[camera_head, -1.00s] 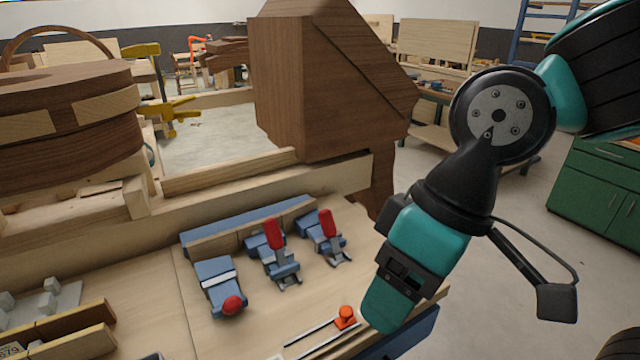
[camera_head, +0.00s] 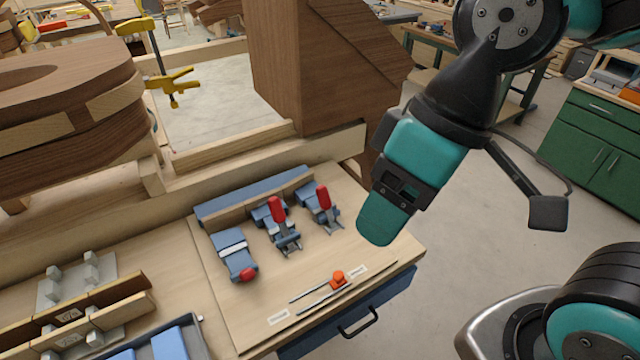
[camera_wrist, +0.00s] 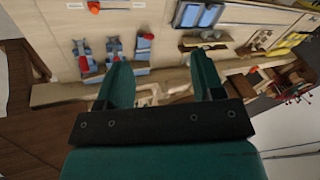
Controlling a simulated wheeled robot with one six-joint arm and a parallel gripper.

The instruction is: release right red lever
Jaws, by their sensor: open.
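Three blue toggle clamps with red levers stand in a row on the light wooden board. The right red lever (camera_head: 323,195) stands upright; it shows at the left of the row in the wrist view (camera_wrist: 83,63). The middle red lever (camera_head: 277,209) also stands up. The left red lever (camera_head: 248,274) lies down toward the board's front edge. My gripper (camera_head: 375,236) is right of the right lever, apart from it, pointing down. In the wrist view its two teal fingers (camera_wrist: 160,62) are spread with nothing between them.
An orange knob on a slider (camera_head: 338,278) sits at the board's front, above a blue drawer (camera_head: 350,318). A large dark wooden form (camera_head: 310,70) rises behind the clamps. A blue bar (camera_head: 255,193) backs them. Open floor lies to the right.

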